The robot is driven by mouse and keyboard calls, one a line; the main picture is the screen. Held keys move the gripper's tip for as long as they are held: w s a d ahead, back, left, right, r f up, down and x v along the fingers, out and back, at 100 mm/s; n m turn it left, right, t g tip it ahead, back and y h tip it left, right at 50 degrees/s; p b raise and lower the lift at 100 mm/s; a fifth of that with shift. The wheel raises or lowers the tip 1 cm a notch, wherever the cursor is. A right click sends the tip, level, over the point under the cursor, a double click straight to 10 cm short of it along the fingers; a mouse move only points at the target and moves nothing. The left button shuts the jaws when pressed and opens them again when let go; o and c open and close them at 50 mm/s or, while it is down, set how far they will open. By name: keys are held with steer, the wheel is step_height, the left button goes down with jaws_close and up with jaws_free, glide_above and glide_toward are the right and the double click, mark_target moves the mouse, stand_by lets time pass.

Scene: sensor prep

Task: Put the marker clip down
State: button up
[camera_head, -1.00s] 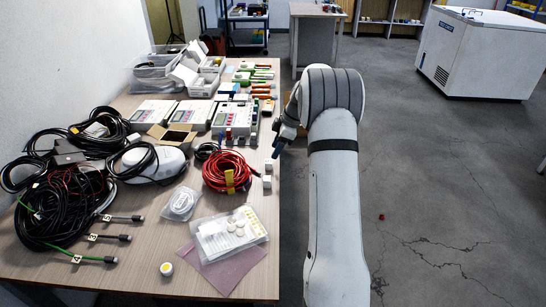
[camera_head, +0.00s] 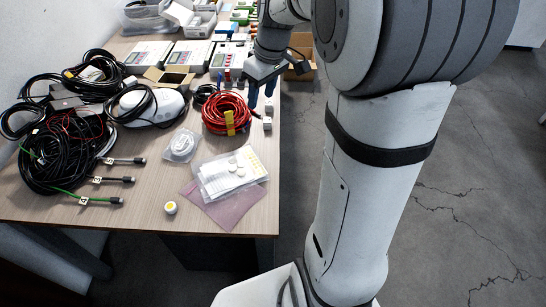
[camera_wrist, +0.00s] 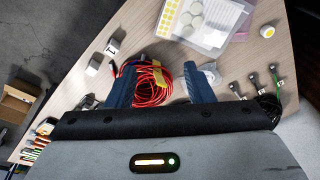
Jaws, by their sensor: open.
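My gripper (camera_head: 261,98) is open and points down over the right edge of the table, beside the red cable coil. In the wrist view nothing shows between its fingers (camera_wrist: 160,82) except the coil beyond them. Two small white blocks stand by the table's right edge, one nearer the gripper (camera_head: 268,109) and one in front (camera_head: 267,125). In the wrist view one white block (camera_wrist: 112,47) bears a dark mark, and the other (camera_wrist: 93,67) is beside it. I cannot tell whether either is the marker clip. No marker clip is in my gripper.
The red cable coil (camera_head: 228,118) with its yellow tag lies left of the gripper. Clear bags (camera_head: 235,172) lie on a pink sheet in front. Black cables (camera_head: 60,150) fill the left side. Bare tabletop (camera_head: 130,212) shows at the front left. A cardboard box (camera_head: 300,68) stands beyond the table edge.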

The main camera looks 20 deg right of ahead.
steer(key=s+a+f+m+h, duration=0.1)
steer(key=s+a+m, duration=0.1)
steer(key=s, duration=0.7)
steer(key=s+a+f+m, duration=0.2)
steer(key=s+m, duration=0.2)
steer(key=s, duration=0.5)
steer(key=shift+s+a+t+h, duration=0.15)
steer(key=shift+s+t+h, duration=0.05)
steer(key=shift+t+h, duration=0.2)
steer(key=shift+r, duration=0.15)
step_height(320, 180, up, 8)
steer(key=p, duration=0.7)
steer(key=shift+f, duration=0.2)
